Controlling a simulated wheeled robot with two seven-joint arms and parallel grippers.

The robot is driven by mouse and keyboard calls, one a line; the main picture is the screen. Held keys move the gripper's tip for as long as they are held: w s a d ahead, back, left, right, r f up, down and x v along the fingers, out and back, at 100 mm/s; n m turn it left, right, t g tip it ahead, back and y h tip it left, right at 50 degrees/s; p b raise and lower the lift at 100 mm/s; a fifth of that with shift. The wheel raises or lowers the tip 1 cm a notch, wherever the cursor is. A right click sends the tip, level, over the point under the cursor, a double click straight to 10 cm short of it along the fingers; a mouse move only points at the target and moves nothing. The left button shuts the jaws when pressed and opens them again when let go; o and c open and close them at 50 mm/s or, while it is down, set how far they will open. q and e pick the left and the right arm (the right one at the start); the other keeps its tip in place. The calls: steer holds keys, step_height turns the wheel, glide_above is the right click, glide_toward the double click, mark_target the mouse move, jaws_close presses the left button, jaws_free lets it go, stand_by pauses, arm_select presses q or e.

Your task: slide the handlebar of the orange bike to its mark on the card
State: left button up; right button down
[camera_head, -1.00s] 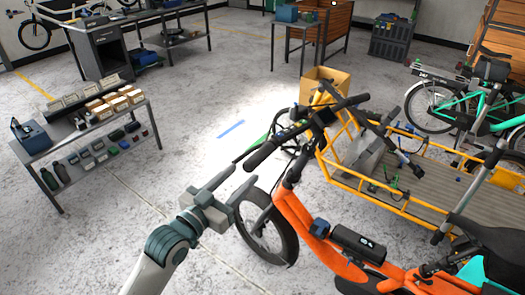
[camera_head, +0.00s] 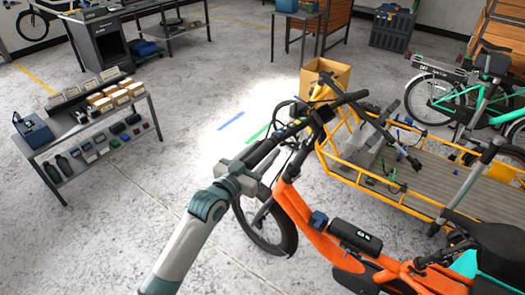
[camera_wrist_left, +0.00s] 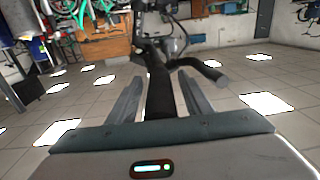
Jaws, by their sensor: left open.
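The orange bike (camera_head: 318,232) stands at the lower right in the head view, with its black handlebar (camera_head: 322,112) running from lower left to upper right. My left gripper (camera_head: 262,158) is at the near left end of the handlebar. In the left wrist view, the two fingers of my left gripper (camera_wrist_left: 160,98) are apart, with the black bar (camera_wrist_left: 160,82) between them; I cannot tell whether they touch it. The far grip of the handlebar (camera_wrist_left: 207,70) curves to the right there. I cannot make out the card or its mark. My right gripper is out of view.
A yellow cargo frame (camera_head: 395,186) and a cardboard box (camera_head: 338,72) are close behind the handlebar. A blue strip (camera_head: 231,121) and a green strip (camera_head: 257,133) lie on the floor. A low shelf (camera_head: 95,140) stands at left. Floor between is clear.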

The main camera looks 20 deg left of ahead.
arm_select(q)
jaws_close()
steer(key=shift+a+f+b, duration=0.2)
steer(key=shift+f+b, duration=0.4)
steer(key=shift+f, duration=0.35)
steer(key=shift+w+a+f, duration=0.1)
steer(key=shift+a+f, duration=0.05)
steer(key=shift+f, duration=0.15)
jaws_free()
